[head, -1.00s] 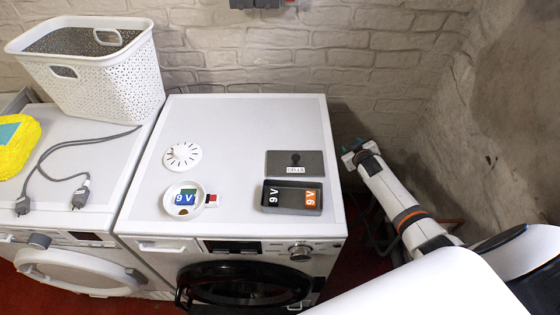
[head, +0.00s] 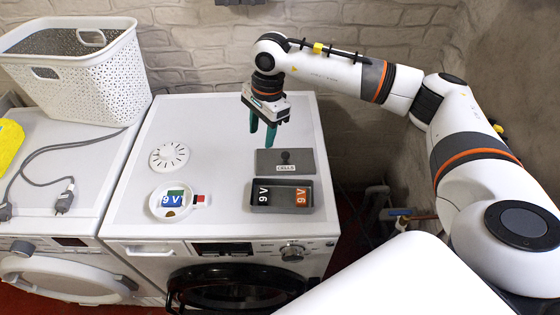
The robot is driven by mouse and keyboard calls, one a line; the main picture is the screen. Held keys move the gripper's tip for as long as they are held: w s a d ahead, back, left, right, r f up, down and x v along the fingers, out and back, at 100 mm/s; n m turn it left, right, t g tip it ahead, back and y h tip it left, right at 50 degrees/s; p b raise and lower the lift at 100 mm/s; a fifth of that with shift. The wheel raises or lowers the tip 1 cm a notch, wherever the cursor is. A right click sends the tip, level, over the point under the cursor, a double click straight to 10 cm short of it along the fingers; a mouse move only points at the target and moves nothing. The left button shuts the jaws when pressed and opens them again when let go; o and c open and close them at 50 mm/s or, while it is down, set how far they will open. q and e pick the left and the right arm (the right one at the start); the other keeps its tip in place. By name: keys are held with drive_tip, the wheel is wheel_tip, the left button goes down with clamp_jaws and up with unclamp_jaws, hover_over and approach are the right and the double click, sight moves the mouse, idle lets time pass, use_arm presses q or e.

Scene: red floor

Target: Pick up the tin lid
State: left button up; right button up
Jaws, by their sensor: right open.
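The tin lid (head: 268,161) is a flat dark grey rectangle with a small black knob and a "CELLS" label. It lies flat on the right-hand white machine, just behind the open grey tin (head: 282,208). The tin holds a black and an orange battery, each marked 9 V. My right gripper (head: 262,136) points down with teal fingers apart and nothing between them. In the picture it is just above and left of the lid's far edge, apart from the knob. My left gripper is not in view.
A white slotted disc (head: 169,156) and a round white device (head: 166,210) with a 9V battery lie left of the lid. A white basket (head: 85,85), grey cable (head: 60,150) and yellow item (head: 8,145) are on the left machine. A brick wall stands behind.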

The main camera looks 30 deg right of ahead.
drive_tip(key=d+n+h, duration=0.1)
drive_tip(key=d+h, duration=0.2)
drive_tip(key=d, duration=0.2)
drive_tip(key=p, duration=0.2)
hover_over(285, 154)
drive_tip(key=a, duration=0.1)
drive_tip(key=f, duration=0.3)
drive_tip(key=s+f, duration=0.1)
drive_tip(key=f, duration=0.1)
drive_tip(key=shift+a+f, duration=0.1)
drive_tip(key=shift+f, duration=0.1)
drive_tip(key=f, duration=0.1)
drive_tip(key=f+p, duration=0.1)
drive_tip(key=f, duration=0.1)
drive_tip(key=d+f+p, duration=0.1)
drive_tip(key=f, duration=0.1)
drive_tip(key=shift+w+f, duration=0.2)
drive_tip(key=shift+w, duration=0.2)
drive_tip(key=shift+f, duration=0.3)
clamp_jaws()
